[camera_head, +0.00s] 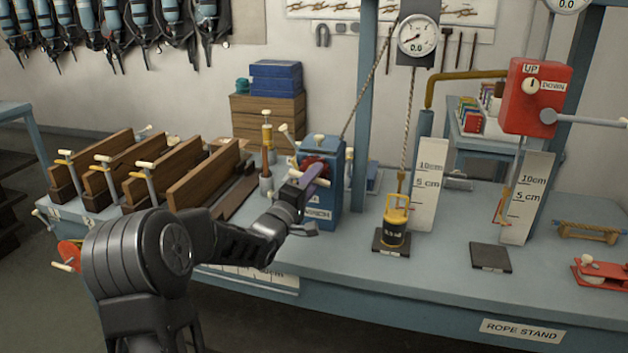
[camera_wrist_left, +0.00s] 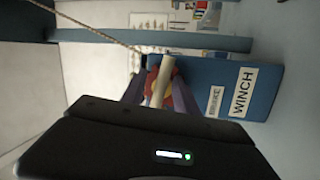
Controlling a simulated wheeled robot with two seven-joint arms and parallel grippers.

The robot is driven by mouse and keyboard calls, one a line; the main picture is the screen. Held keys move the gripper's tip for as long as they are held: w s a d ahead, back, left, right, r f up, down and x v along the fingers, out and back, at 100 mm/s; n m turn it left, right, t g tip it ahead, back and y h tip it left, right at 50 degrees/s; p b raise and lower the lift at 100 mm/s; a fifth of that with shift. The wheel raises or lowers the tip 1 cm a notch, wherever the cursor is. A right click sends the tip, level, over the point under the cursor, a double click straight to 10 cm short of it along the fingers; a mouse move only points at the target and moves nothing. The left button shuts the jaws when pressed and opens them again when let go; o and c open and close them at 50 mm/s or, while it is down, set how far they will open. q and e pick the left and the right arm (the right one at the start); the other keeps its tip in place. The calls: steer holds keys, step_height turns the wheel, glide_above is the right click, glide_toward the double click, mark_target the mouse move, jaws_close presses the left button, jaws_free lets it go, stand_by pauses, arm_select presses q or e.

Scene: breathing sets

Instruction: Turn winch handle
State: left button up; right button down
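The winch is a blue box (camera_head: 326,208) with a red hub (camera_head: 315,163) on its face, standing on the bench near the blue post. My left gripper (camera_head: 311,183) reaches its front from the left and partly hides it. In the left wrist view the winch (camera_wrist_left: 216,80) has a WINCH label. The cream handle grip (camera_wrist_left: 163,78) lies between my purple-grey left fingers (camera_wrist_left: 160,92), in front of the red hub. The fingers stand apart, with gaps beside the grip. Whether one finger touches it I cannot tell. My right gripper is not in view.
A rope runs from the winch up to a dial gauge (camera_head: 418,38). A yellow-framed weight (camera_head: 395,222) stands on a dark pad by a white scale (camera_head: 430,185). Wooden boards (camera_head: 205,186) stand left of the winch. A red UP/DOWN box (camera_head: 531,98) is at right.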

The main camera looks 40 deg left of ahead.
arm_select(q)
steer(key=shift+f, duration=0.1)
steer(key=s+d+f+b, duration=0.1)
steer(key=s+b, duration=0.1)
steer(key=s, duration=0.5)
steer(key=shift+s, duration=0.3)
steer(key=shift+f, duration=0.1)
